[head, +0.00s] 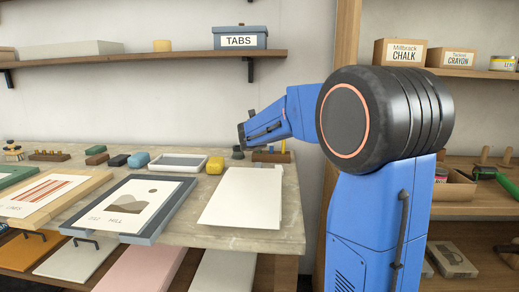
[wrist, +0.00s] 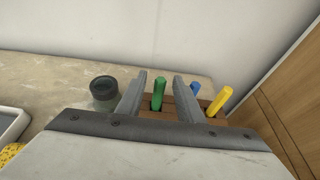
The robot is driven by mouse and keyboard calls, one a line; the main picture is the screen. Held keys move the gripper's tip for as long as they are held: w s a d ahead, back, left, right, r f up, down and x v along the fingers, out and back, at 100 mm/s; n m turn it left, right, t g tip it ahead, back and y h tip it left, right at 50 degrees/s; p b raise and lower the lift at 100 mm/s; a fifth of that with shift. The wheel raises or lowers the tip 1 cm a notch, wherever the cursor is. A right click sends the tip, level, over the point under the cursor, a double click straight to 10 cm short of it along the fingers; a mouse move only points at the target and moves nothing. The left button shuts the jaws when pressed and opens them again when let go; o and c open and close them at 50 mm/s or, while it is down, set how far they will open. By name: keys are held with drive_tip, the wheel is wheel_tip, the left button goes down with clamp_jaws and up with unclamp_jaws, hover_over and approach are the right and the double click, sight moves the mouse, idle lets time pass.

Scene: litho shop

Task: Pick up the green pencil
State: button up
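The green pencil (wrist: 158,93) stands upright in a brown wooden holder (wrist: 160,115), with a blue pencil (wrist: 195,88) and a yellow pencil (wrist: 220,99) to its right. My gripper (wrist: 160,78) is open; in the wrist view its two grey fingers lie to the left and right of the green pencil, with gaps on both sides. I cannot tell whether the fingertips are down at the pencil's height. In the head view the holder (head: 271,156) sits at the bench's back right corner, below the end of my blue arm. The green pencil cannot be made out there.
A dark round jar (wrist: 104,88) stands just left of the left finger. A wooden panel (wrist: 290,85) rises right of the holder, and the wall is behind it. White sheets (head: 245,195) lie on the bench (head: 287,225) in front.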

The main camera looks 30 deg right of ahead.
drive_tip(key=shift+w+d, duration=0.1)
drive_tip(key=shift+w, duration=0.1)
clamp_jaws()
wheel_tip(320, 180, up, 10)
idle(0.7)
